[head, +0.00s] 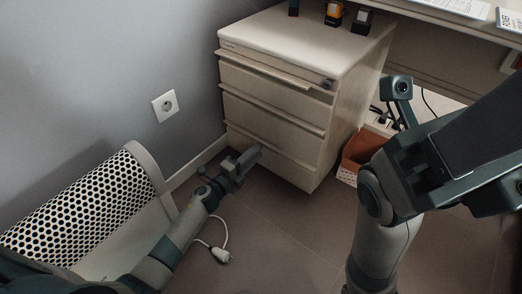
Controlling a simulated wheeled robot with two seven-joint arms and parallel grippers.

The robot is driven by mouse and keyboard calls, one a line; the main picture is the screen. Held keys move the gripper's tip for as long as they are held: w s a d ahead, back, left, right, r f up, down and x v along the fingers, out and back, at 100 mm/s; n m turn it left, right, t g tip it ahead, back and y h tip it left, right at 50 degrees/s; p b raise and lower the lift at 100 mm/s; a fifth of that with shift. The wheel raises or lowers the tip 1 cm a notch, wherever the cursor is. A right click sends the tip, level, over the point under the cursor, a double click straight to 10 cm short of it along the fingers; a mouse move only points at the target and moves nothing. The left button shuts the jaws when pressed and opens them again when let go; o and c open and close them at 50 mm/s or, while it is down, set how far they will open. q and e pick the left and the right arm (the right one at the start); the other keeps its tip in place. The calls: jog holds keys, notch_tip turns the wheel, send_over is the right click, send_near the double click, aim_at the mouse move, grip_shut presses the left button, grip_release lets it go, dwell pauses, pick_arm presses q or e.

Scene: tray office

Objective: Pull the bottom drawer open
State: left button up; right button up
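The bottom drawer (279,150) is the lowest front of a pale drawer cabinet (300,40) in the head view. Its front looks flush with the drawers above, so it appears closed. My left gripper (248,157) is low in front of the left part of this drawer, partly covering it. Whether its fingers touch the drawer or its edge I cannot tell, nor whether they are open or shut. My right arm's dark wrist parts (455,140) fill the right side, right of the cabinet. Its fingertips cannot be made out.
A perforated white chair back (85,210) is at left. A white plug on a cable (221,255) lies on the floor near my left arm. A brown box (362,150) stands right of the cabinet, under the desk (450,20).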

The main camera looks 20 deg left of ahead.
pick_arm(q)
jog(key=shift+b+x, duration=0.4)
jog(key=shift+x, duration=1.45)
grip_shut()
